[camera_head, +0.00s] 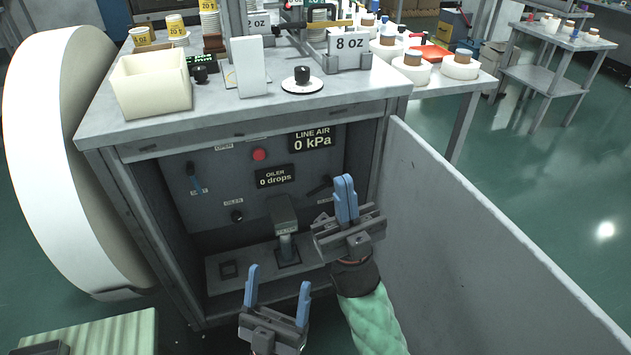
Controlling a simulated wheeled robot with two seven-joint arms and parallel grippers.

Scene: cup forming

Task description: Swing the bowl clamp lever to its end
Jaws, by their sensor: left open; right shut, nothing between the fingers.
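In the open cabinet, a black lever (320,187) sits at the right of the grey panel. A dark blue-handled lever (191,171) sits at the left. Their small labels are unreadable, so I cannot tell for sure which is the bowl clamp lever. A grey post with a boxy head (284,212) stands on the cabinet floor below the panel. My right gripper (345,188) has its blue fingers together, empty, just right of the black lever; I cannot tell if they touch. My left gripper (278,282) is open and empty, low in front of the cabinet.
The panel has a red button (259,154), a black knob (237,216) and displays reading 0 kPa and 0 drops. A grey door (470,230) stands open at the right. A large white roll (60,170) is at the left. A cream bin (150,85) stands on top.

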